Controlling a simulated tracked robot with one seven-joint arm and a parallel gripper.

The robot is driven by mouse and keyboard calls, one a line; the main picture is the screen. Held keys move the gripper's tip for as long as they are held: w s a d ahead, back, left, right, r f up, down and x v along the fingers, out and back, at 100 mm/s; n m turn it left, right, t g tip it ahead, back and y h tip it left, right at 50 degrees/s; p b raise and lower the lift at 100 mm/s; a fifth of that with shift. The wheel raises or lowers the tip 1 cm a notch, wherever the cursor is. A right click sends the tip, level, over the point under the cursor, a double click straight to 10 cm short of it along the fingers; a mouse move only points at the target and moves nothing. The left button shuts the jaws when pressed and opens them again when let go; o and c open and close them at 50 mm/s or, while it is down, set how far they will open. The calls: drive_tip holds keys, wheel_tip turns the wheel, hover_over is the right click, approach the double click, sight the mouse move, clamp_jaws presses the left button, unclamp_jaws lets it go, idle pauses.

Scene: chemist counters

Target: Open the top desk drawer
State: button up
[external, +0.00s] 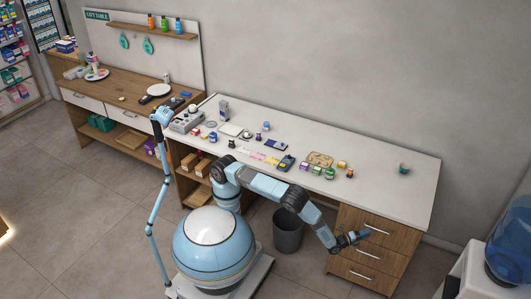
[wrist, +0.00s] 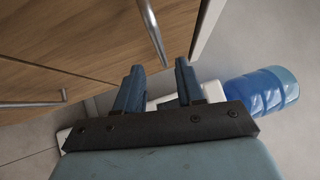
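The desk's wooden drawer stack is at the right end of the long white counter in the external view. Its top drawer (external: 402,238) looks shut, with a silver bar handle (external: 377,229). My gripper (external: 364,235) is just in front of that drawer, close to the handle. In the wrist view my gripper (wrist: 160,64) is open, with a clear gap between its two fingers and nothing held. The top drawer's handle (wrist: 152,32) lies just ahead of the fingertips; I cannot tell whether they touch. The drawer front (wrist: 105,35) fills the upper left there.
The lower drawers (external: 362,276) also look shut. The white countertop (external: 400,190) overhangs above them. A grey bin (external: 288,232) stands under the counter, left of the drawers. A water cooler with a blue bottle (external: 510,245) stands at the right. Floor in front is clear.

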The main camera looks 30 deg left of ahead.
drive_tip(key=x, duration=0.6)
drive_tip(key=shift+c, duration=0.3)
clamp_jaws()
idle(0.4)
